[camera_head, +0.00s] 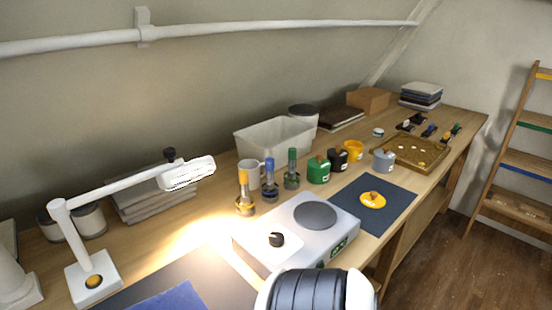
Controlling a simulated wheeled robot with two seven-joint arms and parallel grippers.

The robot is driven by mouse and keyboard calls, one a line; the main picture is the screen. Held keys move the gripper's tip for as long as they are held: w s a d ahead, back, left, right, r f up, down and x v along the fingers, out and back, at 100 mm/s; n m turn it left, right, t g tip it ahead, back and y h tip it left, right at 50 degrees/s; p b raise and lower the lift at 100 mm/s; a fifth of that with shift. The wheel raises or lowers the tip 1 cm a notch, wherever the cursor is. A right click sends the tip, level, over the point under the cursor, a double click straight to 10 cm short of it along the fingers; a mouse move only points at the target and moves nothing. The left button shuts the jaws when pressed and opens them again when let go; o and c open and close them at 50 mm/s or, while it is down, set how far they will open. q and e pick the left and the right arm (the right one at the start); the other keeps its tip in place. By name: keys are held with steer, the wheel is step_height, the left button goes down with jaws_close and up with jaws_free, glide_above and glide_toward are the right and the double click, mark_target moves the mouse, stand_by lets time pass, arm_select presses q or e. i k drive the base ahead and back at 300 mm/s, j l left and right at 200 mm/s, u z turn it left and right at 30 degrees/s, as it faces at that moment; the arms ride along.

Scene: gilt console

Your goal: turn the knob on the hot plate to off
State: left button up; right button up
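The hot plate (318,243) is a white box on the wooden table, with a round grey heating disc (315,215) on top. A black knob (276,240) sits on the left part of its top, on a pale round patch. The knob is too small for me to read its setting. The front side carries a small panel with green marks (339,247). A white and dark ribbed part of my own arm rises from the bottom edge and covers the near corner of the hot plate. Neither of my grippers shows in this view.
A white desk lamp (125,190) lights the table left of the hot plate. Bottles with yellow, blue and green tops stand behind it, with a mug (249,173) near them. A dark blue mat (395,200) with a yellow item lies to the right. A wooden tray (425,168) is farther right.

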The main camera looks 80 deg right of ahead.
mark_target(276, 239)
steer(key=z, duration=2.5)
steer(key=l+u, duration=0.3)
steer(key=l, duration=0.65)
